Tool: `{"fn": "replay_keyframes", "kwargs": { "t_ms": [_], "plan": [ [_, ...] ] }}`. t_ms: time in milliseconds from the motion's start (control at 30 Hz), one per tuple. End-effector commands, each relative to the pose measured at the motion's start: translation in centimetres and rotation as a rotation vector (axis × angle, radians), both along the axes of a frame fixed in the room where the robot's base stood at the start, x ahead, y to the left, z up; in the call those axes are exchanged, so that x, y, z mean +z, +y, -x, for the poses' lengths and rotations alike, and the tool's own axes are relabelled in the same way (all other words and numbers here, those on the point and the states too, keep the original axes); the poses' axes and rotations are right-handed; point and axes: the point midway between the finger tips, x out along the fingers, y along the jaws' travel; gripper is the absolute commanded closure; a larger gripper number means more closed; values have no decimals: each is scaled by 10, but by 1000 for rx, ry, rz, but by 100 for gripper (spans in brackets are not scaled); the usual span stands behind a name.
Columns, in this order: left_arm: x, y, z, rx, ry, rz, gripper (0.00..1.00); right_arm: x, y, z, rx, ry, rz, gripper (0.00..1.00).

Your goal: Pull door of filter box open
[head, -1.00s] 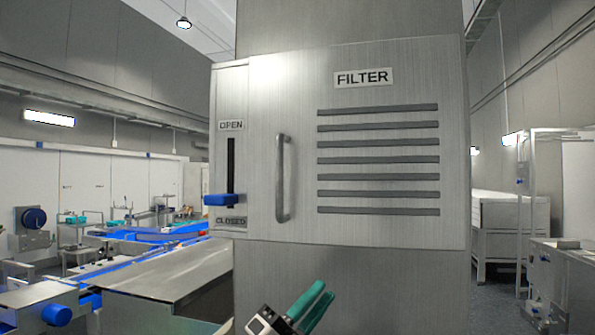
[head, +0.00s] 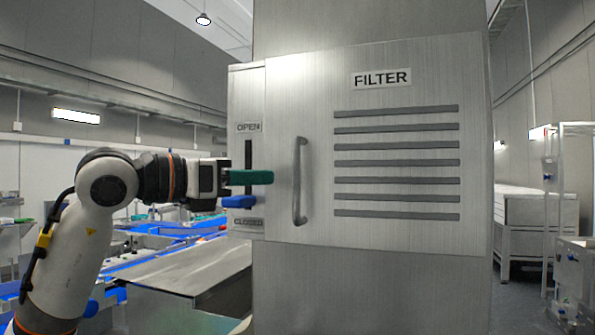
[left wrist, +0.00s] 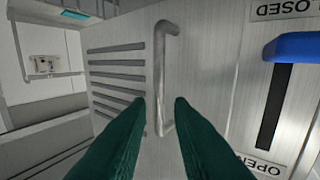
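The filter box door (head: 390,237) is a brushed metal panel with dark slots and a FILTER label, and it sits shut. Its vertical bar handle (head: 299,180) is near the door's left edge. A blue lever (head: 239,202) sits low in its slot, by the CLOSED label. My left gripper (head: 268,177) points right, just left of the handle and in front of the lever slot. In the left wrist view its green fingers (left wrist: 160,102) are apart, with the handle (left wrist: 160,60) showing between and beyond their tips. I see no contact. My right gripper is out of view.
A metal work surface (head: 185,270) and blue conveyors (head: 175,228) lie to the left, behind my left arm. A metal cabinet (head: 537,200) stands back right. The space before the door's right side is clear.

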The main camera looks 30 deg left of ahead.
Motion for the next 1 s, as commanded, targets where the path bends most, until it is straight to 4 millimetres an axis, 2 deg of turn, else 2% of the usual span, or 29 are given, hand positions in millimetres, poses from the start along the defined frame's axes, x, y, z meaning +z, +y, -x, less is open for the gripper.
{"fn": "replay_keyframes", "kwargs": {
  "t_ms": [33,200,400,600,833,967,1000],
  "plan": [
    [4,-5,-11,-4,4,2,80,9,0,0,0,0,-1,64],
    [4,-16,-43,-4,4,2,80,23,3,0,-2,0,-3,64],
    [3,-26,-69,-4,1,2,80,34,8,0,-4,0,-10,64],
    [0,-29,-79,-2,0,1,80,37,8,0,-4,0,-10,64],
    [0,-30,-79,-2,-1,1,80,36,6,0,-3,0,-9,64],
    [0,-29,-79,-2,-1,1,100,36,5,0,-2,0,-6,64],
    [0,-29,-79,-2,-1,1,100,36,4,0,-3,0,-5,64]
  ]
}}
